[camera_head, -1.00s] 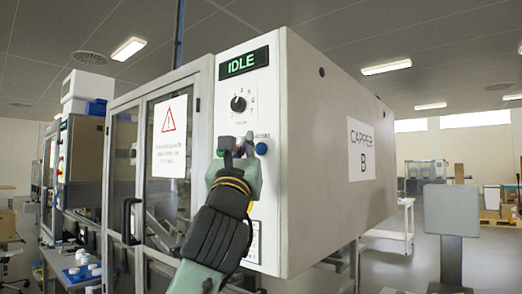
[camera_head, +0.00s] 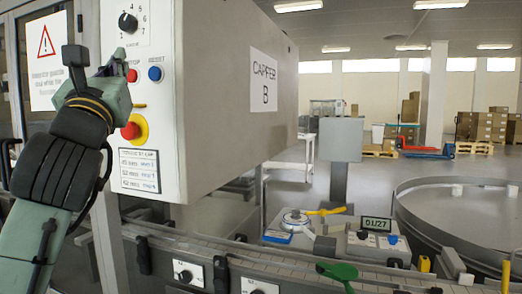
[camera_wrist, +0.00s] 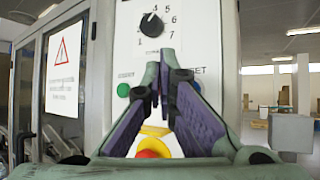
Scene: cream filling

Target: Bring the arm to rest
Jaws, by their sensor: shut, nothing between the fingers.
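My gripper (camera_head: 112,68) is in front of the left side of Capper B's control panel (camera_head: 170,100) in the head view. In the wrist view, the tips of my gripper (camera_wrist: 163,80) are together with nothing between them. They appear between the green button (camera_wrist: 123,90) and the blue reset button (camera_wrist: 195,87), below the numbered dial (camera_wrist: 152,24). A red button (camera_head: 132,76) shows just right of my gripper in the head view. The red emergency stop (camera_head: 130,131) on its yellow base is below it. Whether the fingertips touch the panel cannot be told.
Capper B's grey housing (camera_head: 230,75) extends to the right. A conveyor (camera_head: 290,265) with control boxes runs below. A display reading 01/27 (camera_head: 377,224) and a round metal table (camera_head: 450,215) stand at the right.

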